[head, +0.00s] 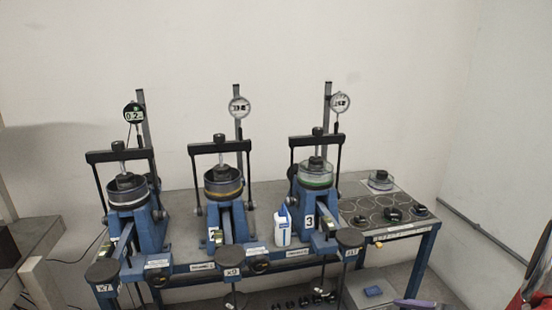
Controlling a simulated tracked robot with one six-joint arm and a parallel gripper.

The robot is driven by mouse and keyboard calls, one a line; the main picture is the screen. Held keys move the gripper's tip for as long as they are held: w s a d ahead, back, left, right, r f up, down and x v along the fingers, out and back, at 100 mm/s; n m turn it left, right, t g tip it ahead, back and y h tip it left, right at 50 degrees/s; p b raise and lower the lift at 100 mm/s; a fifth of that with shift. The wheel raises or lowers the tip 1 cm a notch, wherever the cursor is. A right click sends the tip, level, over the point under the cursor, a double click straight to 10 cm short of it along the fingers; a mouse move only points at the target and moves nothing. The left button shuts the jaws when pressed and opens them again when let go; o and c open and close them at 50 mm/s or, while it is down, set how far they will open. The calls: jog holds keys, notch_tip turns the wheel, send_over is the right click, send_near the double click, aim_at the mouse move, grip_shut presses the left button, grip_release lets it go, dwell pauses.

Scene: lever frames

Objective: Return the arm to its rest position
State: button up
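Three blue lever frames stand side by side on a grey bench (268,195): the left frame (150,232), the middle frame (240,222) and the right frame (322,212), which bears a number 3. Each carries a round cell under a black crossbar and a dial gauge on a post. My gripper does not show in the head view, so its opening and any hold cannot be seen. A red and black part (538,275) is cut off at the lower right edge; I cannot tell what it is.
A white bottle with a blue top (282,228) stands between the middle and right frames. Hanging weights (103,270) project in front.

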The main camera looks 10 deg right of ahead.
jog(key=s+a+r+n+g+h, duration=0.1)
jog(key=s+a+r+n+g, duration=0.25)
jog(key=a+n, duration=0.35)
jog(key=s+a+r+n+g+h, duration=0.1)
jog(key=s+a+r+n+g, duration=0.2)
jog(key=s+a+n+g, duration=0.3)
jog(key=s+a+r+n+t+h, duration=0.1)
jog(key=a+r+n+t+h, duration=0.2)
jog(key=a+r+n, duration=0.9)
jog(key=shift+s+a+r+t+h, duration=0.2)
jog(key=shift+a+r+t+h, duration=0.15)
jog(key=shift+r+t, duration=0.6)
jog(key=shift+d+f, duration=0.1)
